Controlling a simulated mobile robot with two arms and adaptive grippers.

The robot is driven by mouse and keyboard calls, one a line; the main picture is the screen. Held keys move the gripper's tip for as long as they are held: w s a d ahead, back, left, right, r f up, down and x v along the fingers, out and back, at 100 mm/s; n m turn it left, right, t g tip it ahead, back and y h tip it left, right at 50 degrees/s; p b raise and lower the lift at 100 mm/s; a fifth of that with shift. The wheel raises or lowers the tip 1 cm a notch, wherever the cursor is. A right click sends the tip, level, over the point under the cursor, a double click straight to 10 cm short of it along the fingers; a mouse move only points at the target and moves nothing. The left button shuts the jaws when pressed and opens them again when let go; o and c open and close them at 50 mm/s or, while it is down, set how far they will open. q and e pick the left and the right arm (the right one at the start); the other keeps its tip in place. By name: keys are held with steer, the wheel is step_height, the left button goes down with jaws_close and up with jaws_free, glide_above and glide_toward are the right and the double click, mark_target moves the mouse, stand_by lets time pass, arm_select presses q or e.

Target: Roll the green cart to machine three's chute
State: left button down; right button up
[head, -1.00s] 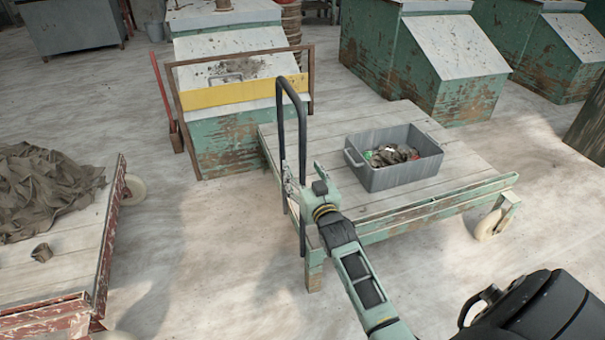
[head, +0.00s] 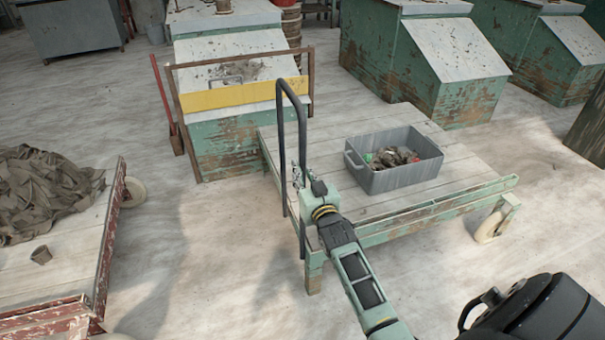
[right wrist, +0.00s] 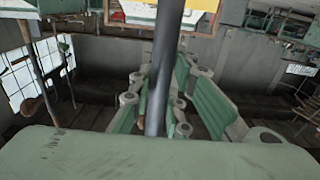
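The green cart (head: 330,140) has a grey plank deck, a worn green rail and a dark upright loop handle (head: 280,130) at its left end. My right gripper (head: 300,182) is at the handle's near upright, with its fingers drawn in around it. In the right wrist view the handle bar (right wrist: 166,60) runs between the fingers (right wrist: 165,95), which sit close on both sides. A sloped green machine (head: 230,135) with a yellow band stands just behind the cart's left end. I see no readable machine number. My left gripper is out of view.
A grey bin (head: 395,178) with scraps sits on the cart deck. More green machines (head: 425,60) stand behind. Pale floor is clear between the two carts.

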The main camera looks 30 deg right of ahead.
jaws_close()
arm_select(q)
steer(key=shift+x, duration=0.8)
arm_select(e)
steer(key=w+a, duration=0.1)
steer(key=a, duration=0.7)
steer(key=shift+w, duration=0.4)
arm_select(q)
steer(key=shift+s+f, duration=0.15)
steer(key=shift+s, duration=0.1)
arm_select(e)
steer(key=shift+f, duration=0.1)
